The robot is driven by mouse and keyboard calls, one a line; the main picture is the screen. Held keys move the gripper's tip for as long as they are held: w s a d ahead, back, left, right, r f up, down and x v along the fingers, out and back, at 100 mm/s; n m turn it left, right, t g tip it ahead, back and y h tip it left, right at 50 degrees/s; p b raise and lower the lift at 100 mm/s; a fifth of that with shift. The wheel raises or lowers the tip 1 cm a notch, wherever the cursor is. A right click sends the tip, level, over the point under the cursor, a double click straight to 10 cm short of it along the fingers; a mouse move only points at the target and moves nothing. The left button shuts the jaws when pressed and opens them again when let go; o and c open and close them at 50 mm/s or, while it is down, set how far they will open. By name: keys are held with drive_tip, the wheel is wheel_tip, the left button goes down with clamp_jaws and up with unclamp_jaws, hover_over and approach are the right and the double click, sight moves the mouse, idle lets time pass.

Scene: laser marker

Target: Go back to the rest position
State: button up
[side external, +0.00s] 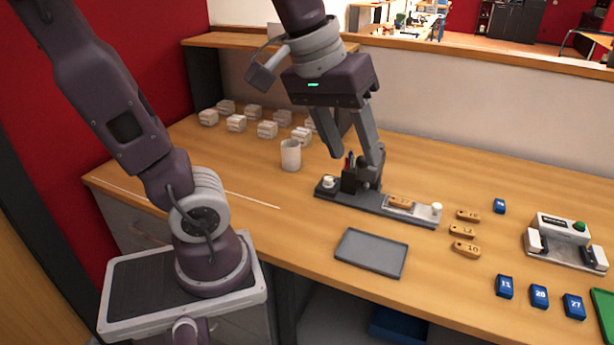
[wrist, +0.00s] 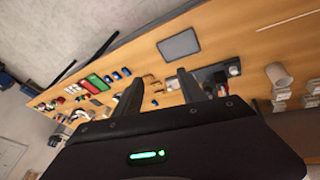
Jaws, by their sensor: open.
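My gripper (side external: 352,165) is open and empty. In the side external view it hangs above the laser marker (side external: 377,208), a long grey base with a dark upright unit, and one finger overlaps that unit in the picture. I cannot tell whether they touch. A wooden tag (side external: 400,202) lies on the marker's light plate, near a white knob at its right end. In the wrist view the two fingers (wrist: 158,85) are spread apart, with nothing between them, and the marker (wrist: 226,72) shows beyond the right finger.
A grey tray (side external: 371,252) lies in front of the marker. Several wooden tags (side external: 466,248) and blue numbered blocks (side external: 539,296) lie to the right, beside a two-button box (side external: 565,238). A white cup (side external: 291,155) and several white boxes (side external: 267,129) stand at the back left.

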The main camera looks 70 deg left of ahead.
drive_tip(key=s+d+f+m+t, duration=0.1)
drive_tip(key=s+f+m, duration=0.2)
drive_tip(key=s+m, duration=0.3)
drive_tip(key=shift+s+d+f, duration=0.15)
drive_tip(key=shift+s+d, duration=0.1)
drive_tip(key=shift+s, duration=0.55)
